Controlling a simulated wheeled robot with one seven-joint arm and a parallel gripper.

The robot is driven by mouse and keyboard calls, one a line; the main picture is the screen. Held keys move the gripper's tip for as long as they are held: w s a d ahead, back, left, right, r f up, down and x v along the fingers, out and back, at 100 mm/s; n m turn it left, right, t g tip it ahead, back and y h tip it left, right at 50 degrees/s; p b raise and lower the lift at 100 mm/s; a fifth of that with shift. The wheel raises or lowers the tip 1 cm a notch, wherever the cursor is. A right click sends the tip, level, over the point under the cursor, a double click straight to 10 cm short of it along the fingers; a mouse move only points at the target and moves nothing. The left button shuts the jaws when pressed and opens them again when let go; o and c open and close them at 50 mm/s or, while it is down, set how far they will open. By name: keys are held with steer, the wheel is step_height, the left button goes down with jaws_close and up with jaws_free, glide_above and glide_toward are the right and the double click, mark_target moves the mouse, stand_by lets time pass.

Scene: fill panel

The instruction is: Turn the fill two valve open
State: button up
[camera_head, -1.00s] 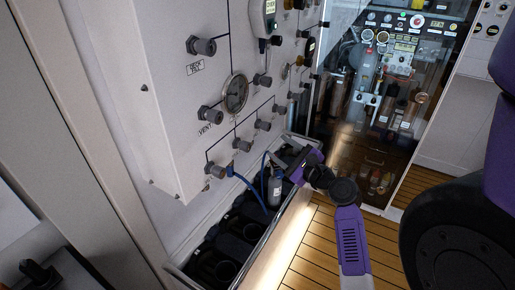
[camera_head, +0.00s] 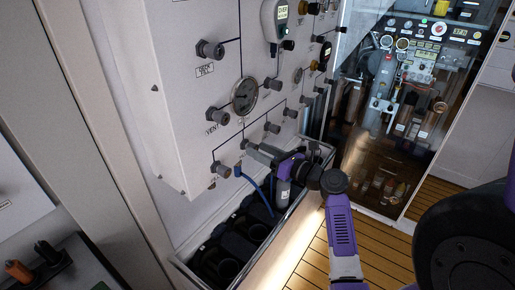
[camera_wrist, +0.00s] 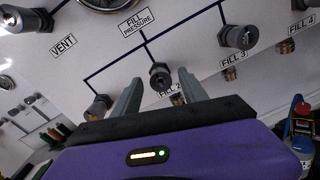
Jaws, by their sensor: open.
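The fill two valve (camera_wrist: 160,74) is a dark grey knob on the white panel, with the FILL 2 label partly visible below it in the wrist view. My gripper (camera_wrist: 159,80) is open, with one grey finger on each side of this knob in that view. I cannot tell whether the fingers touch it. In the head view my gripper (camera_head: 262,151) is at the lower row of knobs on the panel (camera_head: 165,120), and its fingers partly cover the knob there.
A knob (camera_wrist: 97,107) sits left of my fingers, and the FILL 3 knob (camera_wrist: 238,38) sits to the right. A gauge (camera_head: 244,96) is above. A blue hose (camera_head: 256,187) hangs below the panel, over an open trough (camera_head: 190,268) holding dark cylinders. Wooden floor lies right.

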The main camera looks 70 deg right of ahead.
steer(key=shift+w+d, duration=0.2)
steer(key=shift+w, duration=0.5)
jaws_close()
steer(key=shift+n, duration=0.3)
